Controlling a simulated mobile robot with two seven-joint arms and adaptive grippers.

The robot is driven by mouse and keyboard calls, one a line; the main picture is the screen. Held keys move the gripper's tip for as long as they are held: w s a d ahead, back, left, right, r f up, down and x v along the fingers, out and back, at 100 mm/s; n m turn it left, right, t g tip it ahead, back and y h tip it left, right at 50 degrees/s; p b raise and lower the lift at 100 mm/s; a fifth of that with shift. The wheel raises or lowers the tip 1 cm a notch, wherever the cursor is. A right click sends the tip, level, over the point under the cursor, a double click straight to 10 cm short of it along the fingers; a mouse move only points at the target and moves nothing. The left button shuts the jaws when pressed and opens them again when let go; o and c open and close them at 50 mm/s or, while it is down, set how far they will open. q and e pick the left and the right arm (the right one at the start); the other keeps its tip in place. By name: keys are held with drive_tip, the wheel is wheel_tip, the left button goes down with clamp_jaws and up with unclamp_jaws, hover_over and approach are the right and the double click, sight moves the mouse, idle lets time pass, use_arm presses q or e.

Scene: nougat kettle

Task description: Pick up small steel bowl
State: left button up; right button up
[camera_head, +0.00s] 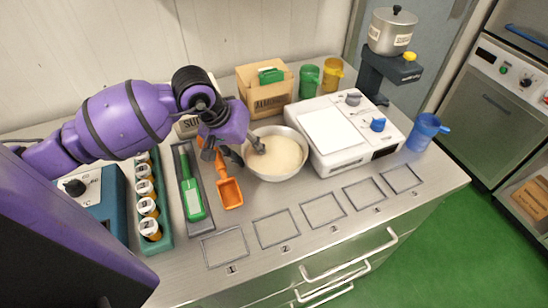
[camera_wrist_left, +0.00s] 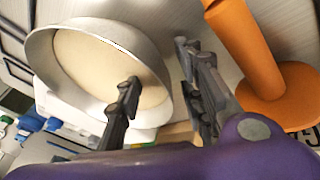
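The small steel bowl (camera_head: 290,175) sits on the steel worktop, filled with a pale cream substance. In the left wrist view the bowl (camera_wrist_left: 48,62) shows at the upper left, its rim tilted in the picture. My left gripper (camera_head: 247,153) is at the bowl's left rim. In the left wrist view my left gripper (camera_wrist_left: 163,92) is open, with one finger over the inside of the bowl and the other outside its wall. The rim lies between the fingers; I cannot tell whether either touches it. My right gripper is in neither view.
An orange scoop (camera_head: 231,193) and a green-handled tool (camera_head: 190,190) lie left of the bowl. A white scale (camera_head: 350,160) stands close on its right. A cardboard box (camera_head: 266,92) is behind. Numbered outlined squares (camera_head: 277,229) in front are empty.

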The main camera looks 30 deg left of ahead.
use_arm(q)
drive_tip(key=shift+f, duration=0.1)
drive_tip(key=shift+c, duration=0.3)
clamp_jaws()
idle(0.4)
